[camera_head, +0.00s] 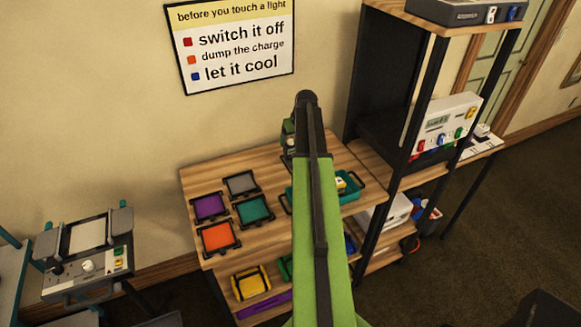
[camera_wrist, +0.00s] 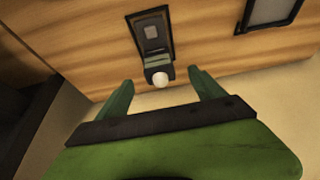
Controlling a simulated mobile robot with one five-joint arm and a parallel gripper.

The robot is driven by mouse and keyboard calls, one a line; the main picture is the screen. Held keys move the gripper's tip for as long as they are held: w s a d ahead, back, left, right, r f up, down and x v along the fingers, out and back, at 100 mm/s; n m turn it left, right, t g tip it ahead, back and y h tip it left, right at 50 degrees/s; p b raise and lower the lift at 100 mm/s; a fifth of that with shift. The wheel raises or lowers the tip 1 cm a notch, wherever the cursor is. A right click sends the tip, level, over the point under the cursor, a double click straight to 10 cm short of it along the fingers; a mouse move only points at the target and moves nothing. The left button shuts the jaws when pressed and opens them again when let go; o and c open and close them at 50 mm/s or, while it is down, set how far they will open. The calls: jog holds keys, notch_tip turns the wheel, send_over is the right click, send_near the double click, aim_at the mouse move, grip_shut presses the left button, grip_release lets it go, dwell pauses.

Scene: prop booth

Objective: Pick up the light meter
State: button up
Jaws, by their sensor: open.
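The light meter, by its look a small dark device with a grey window and a pale round dome, lies on the wooden shelf top near its edge in the wrist view (camera_wrist: 153,32). My gripper (camera_wrist: 162,77) is open, its two green fingers apart. The dome end shows in line with the gap between the fingertips, and the dark body extends beyond them. I see no finger touching it. In the head view my green arm reaches over the shelf and hides the meter and most of the gripper.
The wooden shelf top (camera_head: 205,168) holds grey (camera_head: 241,184), purple (camera_head: 209,207), teal (camera_head: 254,210) and orange (camera_head: 218,237) framed panels. A teal tray (camera_head: 350,194) is right of my arm. A black-posted rack (camera_head: 412,130) stands at right. A wall sign (camera_head: 230,43) hangs behind.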

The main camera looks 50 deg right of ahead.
aim_at(291, 150)
jog(key=b+x, duration=0.2)
jog(key=x, duration=0.2)
jog(key=shift+f+b, duration=0.35)
jog(key=shift+r, duration=0.15)
jog(key=b+x, duration=0.5)
jog(key=shift+f, duration=0.25)
jog(key=shift+r, duration=0.2)
jog(key=shift+c, duration=0.6)
grip_shut()
